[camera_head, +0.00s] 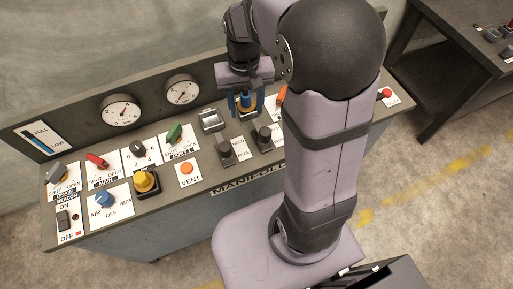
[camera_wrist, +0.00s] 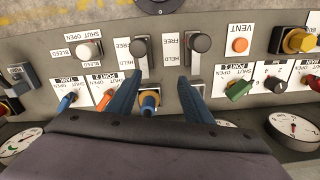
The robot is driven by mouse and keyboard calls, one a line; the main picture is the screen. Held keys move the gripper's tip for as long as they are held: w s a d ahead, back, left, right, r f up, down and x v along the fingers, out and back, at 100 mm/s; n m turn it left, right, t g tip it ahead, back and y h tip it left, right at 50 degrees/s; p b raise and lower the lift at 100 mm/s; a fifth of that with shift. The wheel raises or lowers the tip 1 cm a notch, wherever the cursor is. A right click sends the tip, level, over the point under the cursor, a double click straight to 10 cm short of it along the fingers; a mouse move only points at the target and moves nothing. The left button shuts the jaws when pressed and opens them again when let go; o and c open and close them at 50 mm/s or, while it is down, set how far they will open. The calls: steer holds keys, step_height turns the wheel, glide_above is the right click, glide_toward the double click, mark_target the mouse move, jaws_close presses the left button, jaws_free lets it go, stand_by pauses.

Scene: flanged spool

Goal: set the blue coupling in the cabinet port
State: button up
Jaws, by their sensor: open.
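The blue coupling (camera_head: 247,97) stands upright at the back of the sloped manifold panel, with a yellow-orange ring around its lower part. It also shows in the wrist view (camera_wrist: 149,103). My gripper (camera_head: 243,103) is over it, fingers pointing down at the panel. In the wrist view my gripper (camera_wrist: 159,80) is open, one blue finger on each side of the coupling, with a gap to the right finger. The coupling's base is partly hidden, so I cannot tell how it sits. A silver square fitting (camera_head: 210,120) lies left of it; I cannot tell whether this is a port.
Two dark HELD/FREE levers (camera_head: 226,150) (camera_head: 265,138) stand in front. A green handle (camera_head: 174,133) is to the left and an orange handle (camera_head: 281,95) close on the right. Gauges (camera_head: 121,111) line the back wall. My arm hides the panel's right part.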

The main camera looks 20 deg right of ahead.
steer(key=s+a+f+n, duration=0.2)
steer(key=s+f, duration=0.2)
steer(key=s, duration=0.8)
steer(key=shift+s+a+n, duration=0.15)
steer(key=shift+s+n, duration=0.05)
steer(key=shift+n, duration=0.1)
